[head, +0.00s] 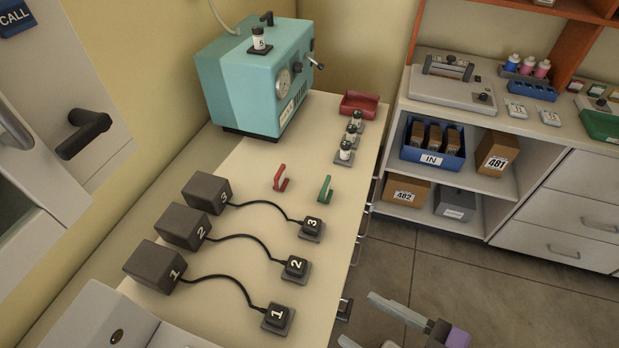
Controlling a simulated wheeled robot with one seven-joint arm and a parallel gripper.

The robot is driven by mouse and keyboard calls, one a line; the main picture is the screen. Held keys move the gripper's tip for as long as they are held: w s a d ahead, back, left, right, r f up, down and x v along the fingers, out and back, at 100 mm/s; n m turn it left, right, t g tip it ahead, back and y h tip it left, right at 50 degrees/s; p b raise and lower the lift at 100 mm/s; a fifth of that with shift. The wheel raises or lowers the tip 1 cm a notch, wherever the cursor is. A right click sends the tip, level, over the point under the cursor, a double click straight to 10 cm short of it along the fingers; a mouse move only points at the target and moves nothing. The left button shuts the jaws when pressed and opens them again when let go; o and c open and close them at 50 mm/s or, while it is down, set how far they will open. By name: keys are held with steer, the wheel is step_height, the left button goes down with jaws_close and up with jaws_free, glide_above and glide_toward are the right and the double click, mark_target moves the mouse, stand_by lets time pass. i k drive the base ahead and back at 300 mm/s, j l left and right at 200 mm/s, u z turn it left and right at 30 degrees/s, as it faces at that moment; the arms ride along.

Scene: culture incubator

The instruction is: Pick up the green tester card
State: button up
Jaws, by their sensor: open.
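The green tester card (325,190) stands upright on the pale bench, near its right edge. It looks like a small green piece with a raised handle-like part. A similar red piece (280,179) stands a little to its left. My gripper (371,324) is at the bottom edge of the head view, over the floor to the right of the bench. Its two grey fingers are spread apart with nothing seen between them, and one is partly cut off by the frame. It is well apart from the green card.
Numbered black blocks (183,228) are cabled to small numbered plugs (296,267) on the bench (237,300). Small vials (345,151) and a red tray (359,104) stand beyond the card. A teal incubator (235,85) is at the back. Open floor (470,285) lies right of the bench.

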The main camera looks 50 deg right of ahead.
mark_target(325, 195)
steer(key=l, duration=0.35)
steer(key=l+u, duration=0.15)
steer(key=l, duration=0.35)
steer(key=k+l+u, duration=0.1)
steer(key=l, duration=0.35)
steer(key=k+l+u, duration=0.15)
steer(key=l, duration=0.3)
steer(key=k+l+u, duration=0.15)
steer(key=l, duration=0.35)
steer(key=k+l+u, duration=0.1)
steer(key=k+l, duration=0.15)
steer(key=l, duration=0.15)
